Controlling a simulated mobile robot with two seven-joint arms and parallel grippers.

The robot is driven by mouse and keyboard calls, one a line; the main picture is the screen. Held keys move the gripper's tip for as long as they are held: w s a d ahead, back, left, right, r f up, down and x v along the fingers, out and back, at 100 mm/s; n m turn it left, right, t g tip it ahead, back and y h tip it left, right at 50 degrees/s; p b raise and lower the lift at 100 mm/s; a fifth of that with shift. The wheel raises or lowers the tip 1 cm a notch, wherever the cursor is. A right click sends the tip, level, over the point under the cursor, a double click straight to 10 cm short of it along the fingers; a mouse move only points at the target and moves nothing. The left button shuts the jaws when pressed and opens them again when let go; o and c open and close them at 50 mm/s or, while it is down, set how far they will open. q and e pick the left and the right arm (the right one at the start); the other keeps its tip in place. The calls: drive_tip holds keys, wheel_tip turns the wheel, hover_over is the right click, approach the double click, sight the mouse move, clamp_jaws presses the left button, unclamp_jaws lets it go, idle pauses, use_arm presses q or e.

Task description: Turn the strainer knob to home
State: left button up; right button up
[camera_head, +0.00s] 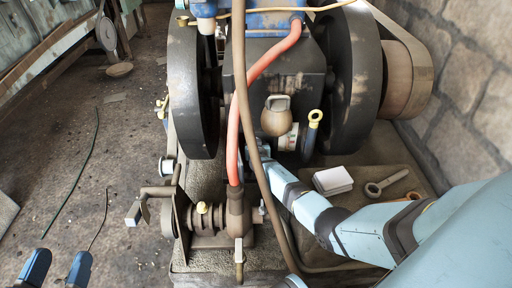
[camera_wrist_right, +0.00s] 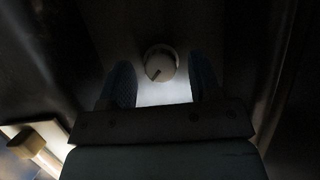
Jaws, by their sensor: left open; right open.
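A round pale knob (camera_wrist_right: 161,63), the likely strainer knob, sits on a dark panel in the right wrist view. A dark pointer mark on its face points to the lower left. No home mark can be made out. My right gripper (camera_wrist_right: 163,83) is open, with one blue finger on each side of the knob and gaps showing. In the head view my right arm reaches in from the right to the engine's lower front, and the knob is hidden there. My left gripper (camera_head: 57,266) is open and empty at the bottom left, above the floor.
The engine has two big dark flywheels (camera_head: 351,75). A red hose (camera_head: 232,130) and a brown hose (camera_head: 241,75) run down its front. A crank-handled pump (camera_head: 190,215) stands left of my right arm. A white box (camera_head: 333,180) and a wrench (camera_head: 386,183) lie on the base.

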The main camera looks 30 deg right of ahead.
drive_tip(key=c, duration=0.9)
drive_tip(key=shift+n+g+h+b, duration=0.3)
drive_tip(key=shift+n+h+b, duration=0.4)
drive_tip(key=shift+n, duration=0.3)
use_arm(q)
drive_tip(key=shift+w+a+m, duration=0.2)
drive_tip(key=shift+w+m, duration=0.05)
drive_tip(key=shift+m, duration=0.25)
use_arm(e)
drive_tip(key=o, duration=0.9)
use_arm(q)
drive_tip(key=shift+r+t, duration=0.25)
drive_tip(key=shift+t, duration=0.05)
